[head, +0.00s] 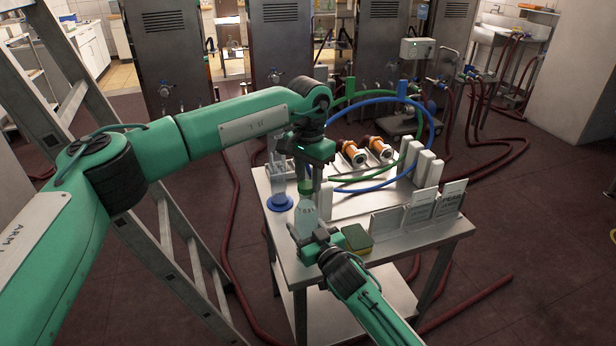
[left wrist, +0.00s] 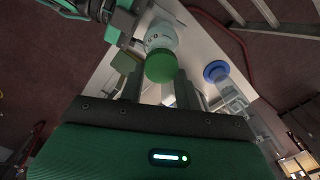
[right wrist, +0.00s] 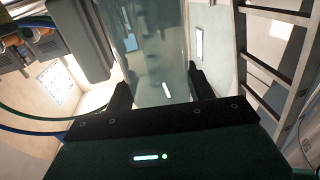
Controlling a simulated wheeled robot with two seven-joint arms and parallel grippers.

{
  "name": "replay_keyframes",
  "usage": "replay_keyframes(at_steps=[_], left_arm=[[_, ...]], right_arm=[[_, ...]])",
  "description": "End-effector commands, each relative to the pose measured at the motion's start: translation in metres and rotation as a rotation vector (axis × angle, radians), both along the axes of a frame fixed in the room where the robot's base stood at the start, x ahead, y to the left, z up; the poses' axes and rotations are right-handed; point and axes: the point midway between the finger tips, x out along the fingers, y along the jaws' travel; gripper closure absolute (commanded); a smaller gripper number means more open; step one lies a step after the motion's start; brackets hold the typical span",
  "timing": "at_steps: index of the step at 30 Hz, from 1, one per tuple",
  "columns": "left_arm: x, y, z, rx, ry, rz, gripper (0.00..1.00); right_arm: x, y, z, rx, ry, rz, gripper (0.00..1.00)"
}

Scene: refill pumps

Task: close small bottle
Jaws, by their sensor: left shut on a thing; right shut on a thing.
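The small translucent bottle (head: 306,216) stands upright near the table's front left corner. Its green cap (head: 305,187) sits at its top; whether it is fully seated I cannot tell. My left gripper (head: 305,178) comes down from above and is shut on the cap. In the left wrist view the cap (left wrist: 161,67) shows between the fingers, with the bottle (left wrist: 161,37) directly beyond it. My right gripper (head: 312,238) is shut on the bottle's lower body from the front. The bottle (right wrist: 150,60) fills the space between its fingers in the right wrist view.
A blue round-based item (head: 280,203) stands just left of the bottle. A sponge (head: 356,237) lies to the right, then upright cards (head: 420,208) and white blocks (head: 424,168). Blue and green hoses (head: 431,125) arch behind. A ladder (head: 165,235) stands left of the table (head: 340,269).

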Motion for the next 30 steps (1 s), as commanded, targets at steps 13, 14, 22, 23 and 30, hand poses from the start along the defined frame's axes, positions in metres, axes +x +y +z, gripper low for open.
replay_keyframes(at_steps=[13,14,22,23,30], left_arm=[[0.001,0.001,0.0,0.0,-0.001,0.004,0.45],[0.001,0.001,0.0,0.0,-0.001,0.004,0.45],[0.001,0.0,0.01,-0.001,-0.002,0.004,0.45],[0.001,0.0,0.014,-0.001,-0.003,0.004,0.45],[0.0,0.0,0.043,-0.001,-0.002,0.004,0.45]], right_arm=[[0.0,0.0,-0.001,-0.001,0.002,-0.001,1.0],[0.0,0.0,-0.001,-0.001,0.002,-0.001,1.0],[0.0,0.0,-0.001,-0.001,0.002,-0.001,1.0],[0.0,0.0,-0.001,-0.001,0.002,-0.001,1.0],[0.0,0.0,-0.001,-0.001,0.002,-0.001,1.0]])
